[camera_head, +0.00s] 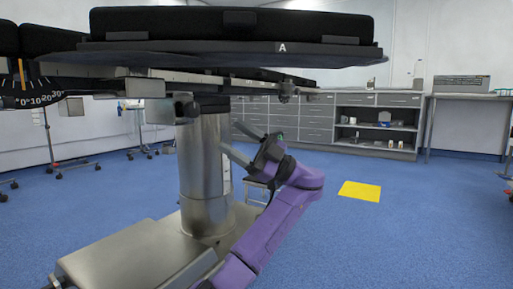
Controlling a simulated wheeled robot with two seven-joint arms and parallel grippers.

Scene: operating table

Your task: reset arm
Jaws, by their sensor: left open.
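My left arm is purple and rises from the bottom middle of the view. Its left gripper (232,138) is open, with two grey fingers apart and pointing up and to the left, and nothing between them. In the picture it lies just right of the operating table's steel column (204,170) and below the tabletop; I cannot tell whether the fingers touch the column. The operating table (225,55) has a black padded top marked "A". My right arm and gripper are not in view.
The table's metal base (130,258) fills the lower left. A yellow square (360,191) lies on the blue floor to the right. Grey drawer cabinets (303,122) and a shelf unit (375,130) stand along the back wall. The floor at the right is mostly clear.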

